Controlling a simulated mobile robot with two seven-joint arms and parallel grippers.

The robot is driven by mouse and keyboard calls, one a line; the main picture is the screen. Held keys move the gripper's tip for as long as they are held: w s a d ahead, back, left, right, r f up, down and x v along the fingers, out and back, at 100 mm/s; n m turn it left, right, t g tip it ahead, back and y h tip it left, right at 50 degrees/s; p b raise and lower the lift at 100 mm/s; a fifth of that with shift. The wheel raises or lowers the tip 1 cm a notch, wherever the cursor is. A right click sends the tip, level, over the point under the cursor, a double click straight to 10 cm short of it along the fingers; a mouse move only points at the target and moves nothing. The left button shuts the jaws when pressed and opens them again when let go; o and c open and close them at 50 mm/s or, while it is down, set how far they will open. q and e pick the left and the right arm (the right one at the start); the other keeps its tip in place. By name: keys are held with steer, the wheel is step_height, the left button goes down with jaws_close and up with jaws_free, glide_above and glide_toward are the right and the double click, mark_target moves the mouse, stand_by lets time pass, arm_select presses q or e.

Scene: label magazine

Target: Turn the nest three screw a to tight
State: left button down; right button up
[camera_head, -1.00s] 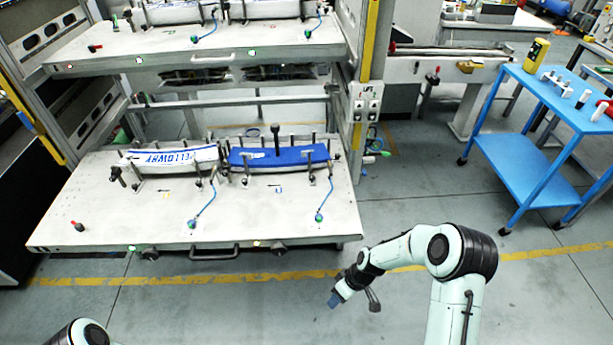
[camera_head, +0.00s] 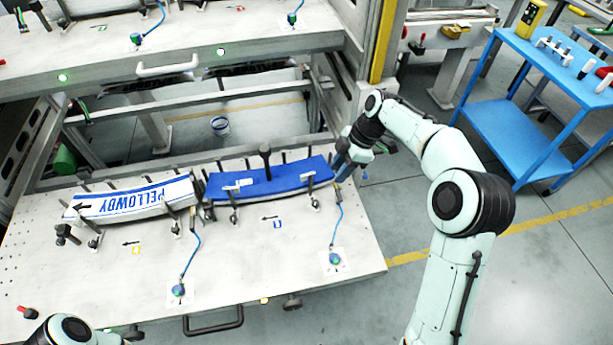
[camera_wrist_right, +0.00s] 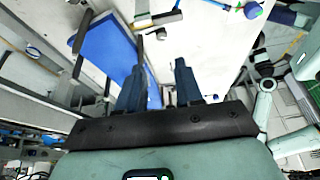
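A nest on the lower shelf holds a blue label stack (camera_head: 285,178), also in the right wrist view (camera_wrist_right: 108,48). Thin dark posts surround it, and small dark clamp screws (camera_head: 234,216) (camera_head: 315,203) stand along its front. I cannot read which is nest three or which is screw a. My right gripper (camera_head: 343,172) is at the right end of the blue stack, among the posts. In the right wrist view its two dark fingers (camera_wrist_right: 158,82) are apart with nothing between them; contact with the nest cannot be told. My left gripper is out of view.
A white label stack (camera_head: 135,201) lies in the nest to the left. Blue cables run to round fittings (camera_head: 178,290) (camera_head: 334,259) on the shelf (camera_head: 240,285). The upper shelf (camera_head: 180,40) overhangs behind. A blue cart (camera_head: 515,125) stands right.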

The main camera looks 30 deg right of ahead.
mark_target(317, 202)
steer(key=shift+w, duration=0.15)
steer(key=shift+a+f, duration=0.15)
steer(key=shift+f, duration=0.1)
steer(key=x, duration=1.2)
steer(key=shift+s+a+f, duration=0.2)
steer(key=shift+f, duration=0.05)
steer(key=shift+b, duration=0.3)
jaws_close()
